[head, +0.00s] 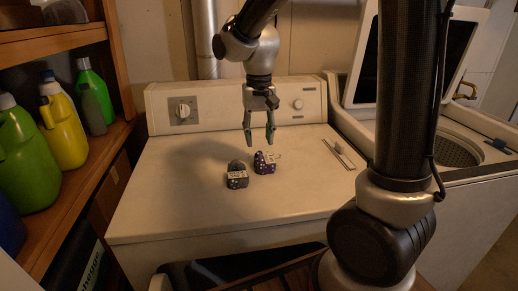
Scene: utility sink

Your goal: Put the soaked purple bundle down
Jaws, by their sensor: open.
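A purple bundle (264,163) with a pale label rests on the white top of a dryer-like machine (180,210). A second, greyer purple bundle (237,176), also with a pale band, lies just left of it and nearer the front. My gripper (259,141) points down above the purple bundle. Its two fingers are apart with nothing between them, and the fingertips appear a little above the bundle. I cannot tell from this view whether either bundle is wet.
A small flat metal item (338,153) lies on the machine top at right. An open-lidded washer (450,150) stands at the right. A wooden shelf (75,165) with several bottles, including a yellow bottle (62,125), stands at the left. The machine's left top is clear.

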